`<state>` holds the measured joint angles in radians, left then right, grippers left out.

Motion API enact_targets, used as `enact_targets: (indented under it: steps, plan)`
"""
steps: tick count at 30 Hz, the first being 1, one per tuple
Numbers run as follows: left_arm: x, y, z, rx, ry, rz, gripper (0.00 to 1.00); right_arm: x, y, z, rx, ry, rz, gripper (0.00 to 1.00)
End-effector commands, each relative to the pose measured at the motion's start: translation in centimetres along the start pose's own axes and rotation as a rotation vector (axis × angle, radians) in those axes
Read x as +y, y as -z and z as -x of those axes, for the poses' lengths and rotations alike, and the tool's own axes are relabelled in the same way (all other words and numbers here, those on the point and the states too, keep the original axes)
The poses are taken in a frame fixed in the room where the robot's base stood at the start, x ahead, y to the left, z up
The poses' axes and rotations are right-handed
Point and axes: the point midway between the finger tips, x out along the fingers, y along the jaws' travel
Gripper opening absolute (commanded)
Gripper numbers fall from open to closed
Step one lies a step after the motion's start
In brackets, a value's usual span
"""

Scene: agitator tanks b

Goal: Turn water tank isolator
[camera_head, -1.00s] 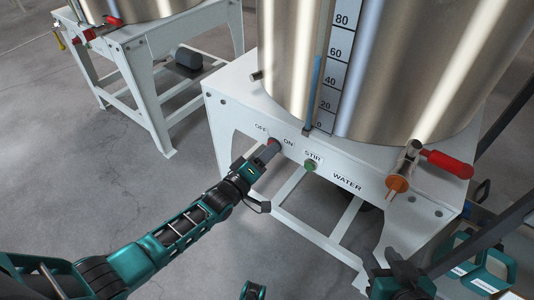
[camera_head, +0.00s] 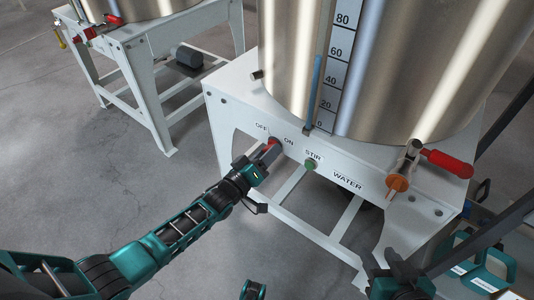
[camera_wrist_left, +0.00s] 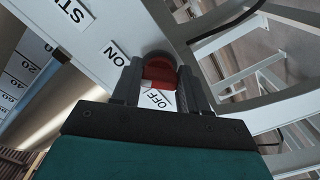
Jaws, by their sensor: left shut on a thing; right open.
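The water tank (camera_head: 400,70) is a steel cylinder on a white stand marked OFF, ON, STIR and WATER. The isolator is a red knob (camera_wrist_left: 160,72) between the OFF and ON labels, on a dark round base. My left gripper (camera_head: 268,152) is at the stand's front panel, shut on the red isolator. In the left wrist view its two dark fingers (camera_wrist_left: 158,85) lie on either side of the knob. Only a little red shows past the fingers in the head view. My right gripper (camera_head: 400,288) is at the lower right, only partly seen, away from the isolator.
A green STIR button (camera_head: 310,165) sits right of the isolator. A valve with a red handle (camera_head: 446,163) sticks out further right. A second tank stand (camera_head: 150,85) is at the upper left. Teal containers (camera_head: 485,265) are at the lower right. Open floor lies at the left.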

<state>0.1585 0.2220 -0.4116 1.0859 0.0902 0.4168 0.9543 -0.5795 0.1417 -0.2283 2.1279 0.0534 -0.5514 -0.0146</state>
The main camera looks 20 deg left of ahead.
Motion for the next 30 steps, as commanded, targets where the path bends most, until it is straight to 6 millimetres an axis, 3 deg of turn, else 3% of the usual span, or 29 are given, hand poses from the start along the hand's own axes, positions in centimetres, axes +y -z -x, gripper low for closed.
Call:
enact_targets:
  steps: [3,4,11,22,30]
  plan:
    - [-0.1,0.1,0.1,0.000,0.002,-0.005,0.13,0.0,0.0,0.0,-0.001,0.000,0.000,0.43]
    - [-0.1,0.1,0.1,0.000,0.002,-0.005,0.46,0.0,0.0,0.0,-0.001,0.000,0.000,0.43]
    - [-0.1,0.0,0.0,0.000,0.001,-0.003,0.68,0.0,0.0,0.0,-0.001,0.000,0.000,0.43]
    - [0.0,0.1,1.0,-0.002,0.002,-0.001,0.69,0.0,0.4,0.2,0.001,-0.001,0.001,0.43]
    - [0.1,0.2,6.5,-0.004,0.004,-0.001,0.69,0.3,1.3,1.0,0.006,-0.012,0.002,0.43]
